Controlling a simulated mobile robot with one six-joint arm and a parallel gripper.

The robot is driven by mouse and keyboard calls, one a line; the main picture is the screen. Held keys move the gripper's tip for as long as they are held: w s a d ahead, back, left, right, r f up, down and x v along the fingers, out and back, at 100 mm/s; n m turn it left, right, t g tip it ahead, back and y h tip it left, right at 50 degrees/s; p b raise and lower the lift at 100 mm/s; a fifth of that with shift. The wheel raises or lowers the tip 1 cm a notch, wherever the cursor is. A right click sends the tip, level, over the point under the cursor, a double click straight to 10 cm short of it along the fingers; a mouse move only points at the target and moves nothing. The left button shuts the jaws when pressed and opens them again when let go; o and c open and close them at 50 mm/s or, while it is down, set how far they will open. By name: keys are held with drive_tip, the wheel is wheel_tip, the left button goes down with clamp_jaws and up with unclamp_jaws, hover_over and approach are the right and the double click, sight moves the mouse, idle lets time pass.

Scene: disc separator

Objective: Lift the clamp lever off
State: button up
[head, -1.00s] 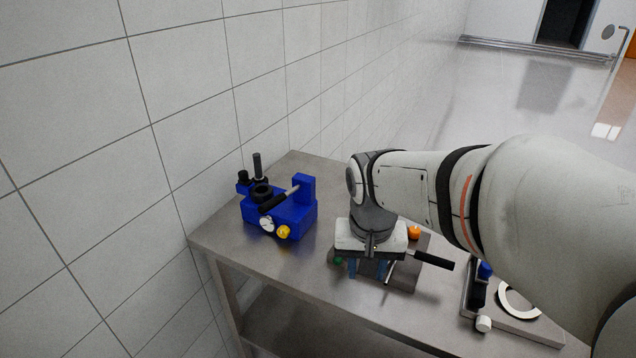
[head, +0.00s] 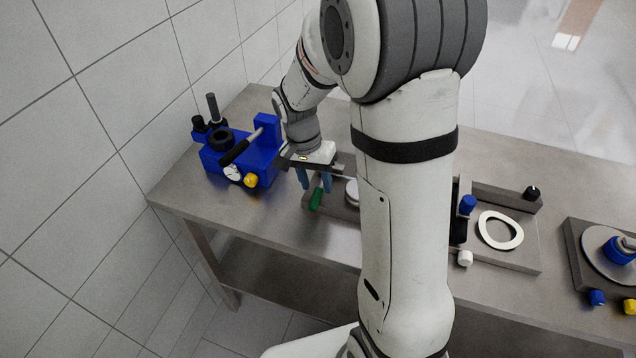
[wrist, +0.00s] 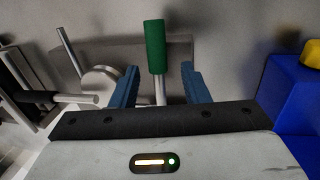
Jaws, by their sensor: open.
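A lever with a green handle (head: 316,199) sits on a grey fixture (head: 345,212), partly hidden by my arm in the head view. I cannot tell for sure whether it is the clamp lever. In the wrist view the green handle (wrist: 154,45) points up the picture, and its metal rod lies between my fingers. My gripper (head: 315,183) is open at the green handle. In the wrist view the blue fingers of my gripper (wrist: 160,84) stand apart on either side of the rod, with visible gaps. A round metal disc (wrist: 104,85) and a thin rod (wrist: 70,50) are left of them.
A blue device (head: 210,160) with a black-handled lever stands close left of my gripper. A fixture with a white ring (head: 483,230) and one with a round grey plate (head: 590,254) are to the right. The bench front edge (head: 250,236) is clear.

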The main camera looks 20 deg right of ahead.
drive_tip(key=shift+s+d+f, duration=0.15)
drive_tip(key=shift+f, duration=0.65)
drive_tip(key=shift+c, duration=0.4)
clamp_jaws()
